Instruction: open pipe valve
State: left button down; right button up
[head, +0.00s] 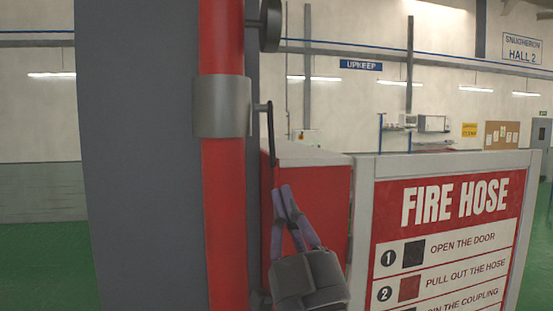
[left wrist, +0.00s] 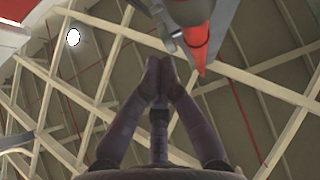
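A red vertical pipe (head: 222,220) with a grey metal valve collar (head: 221,106) stands in front of a dark grey column. A thin dark lever handle (head: 270,135) sticks out from the collar's right side and hangs down. In the left wrist view, the pipe (left wrist: 196,45) and the lever (left wrist: 164,25) are beyond the fingertips. My left gripper (head: 282,190) is just below the lever's lower end, fingers pointing up. Its fingertips (left wrist: 160,66) meet, with nothing visible between them. I cannot tell whether they touch the lever. My right gripper is not in view.
A red cabinet (head: 320,180) stands right behind my left gripper. A white-framed fire hose sign (head: 448,205) stands close on the right. A dark round fitting (head: 270,25) is above the lever. The grey column (head: 135,150) fills the left side.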

aim_at(272, 158)
pick_arm(q)
notch_tip(272, 158, up, 3)
jog(key=s+d+g+h, duration=0.1)
jog(key=s+h, duration=0.1)
jog(key=s, duration=0.1)
jog(key=w+a+r+m+h+p, duration=0.1)
jog(key=w+a+r+p, duration=0.2)
jog(key=w, duration=0.8)
jog(key=shift+w+a+r+m+g+p, duration=0.15)
jog(key=shift+w+r+m+g+p, duration=0.2)
jog(key=shift+p, duration=0.25)
jog(key=shift+s, duration=0.1)
jog(key=b, duration=0.2)
jog(key=w+f+t+b, duration=0.1)
jog(key=b, duration=0.1)
jog(key=shift+w+a+f+t, duration=0.1)
jog(key=shift+a+f+t, duration=0.1)
jog(key=shift+f+t, duration=0.05)
jog(key=shift+w+f+t+y+b, duration=0.1)
jog(key=shift+w+t+y+b, duration=0.2)
jog(key=shift+b, duration=0.4)
jog(key=shift+w+a, duration=0.15)
jog(key=shift+w, duration=0.15)
jog(key=shift+s, duration=0.1)
